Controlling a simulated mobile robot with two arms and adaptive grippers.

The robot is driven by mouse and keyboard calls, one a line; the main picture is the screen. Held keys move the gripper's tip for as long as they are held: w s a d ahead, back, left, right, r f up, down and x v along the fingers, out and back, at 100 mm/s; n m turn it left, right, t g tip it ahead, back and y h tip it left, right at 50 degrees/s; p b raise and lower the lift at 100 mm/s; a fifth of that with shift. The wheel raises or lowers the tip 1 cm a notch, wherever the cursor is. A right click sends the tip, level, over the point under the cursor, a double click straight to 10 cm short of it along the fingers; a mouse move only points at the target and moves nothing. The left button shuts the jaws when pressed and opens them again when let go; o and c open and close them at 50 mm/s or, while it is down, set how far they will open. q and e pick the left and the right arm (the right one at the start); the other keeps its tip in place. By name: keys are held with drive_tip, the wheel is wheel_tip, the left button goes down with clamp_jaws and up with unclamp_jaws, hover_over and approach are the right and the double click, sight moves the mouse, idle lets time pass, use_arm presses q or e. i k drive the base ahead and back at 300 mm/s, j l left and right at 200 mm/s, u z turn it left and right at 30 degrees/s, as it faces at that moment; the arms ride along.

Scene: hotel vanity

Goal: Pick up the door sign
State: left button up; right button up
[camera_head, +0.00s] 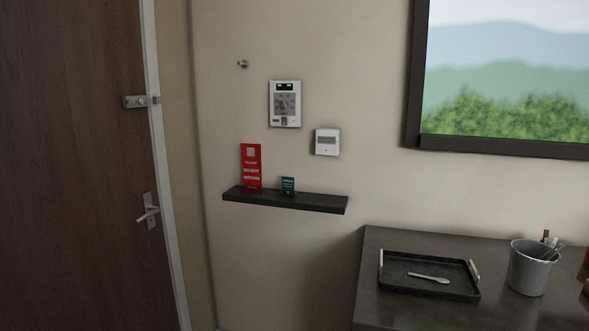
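The door sign, a red upright tag with a pale square near its top and white lettering (251,172), stands on the left part of a dark wall shelf (318,203). It looks close to the wall behind it. Neither of my grippers shows in the head view, so nothing is seen touching the sign.
A small dark teal card (288,187) stands just right of the sign. A wall panel (285,104), a white box (327,142) and a hook (243,64) are above. A door (80,180) is left; a dark counter (400,311) with a tray (400,285) and metal bucket (527,272) is right.

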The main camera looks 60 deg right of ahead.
sight(252, 167)
drive_tip(key=z, duration=1.7)
drive_tip(key=i+j+z, duration=0.15)
drive_tip(key=i+j, duration=0.55)
drive_tip(key=i, duration=0.1)
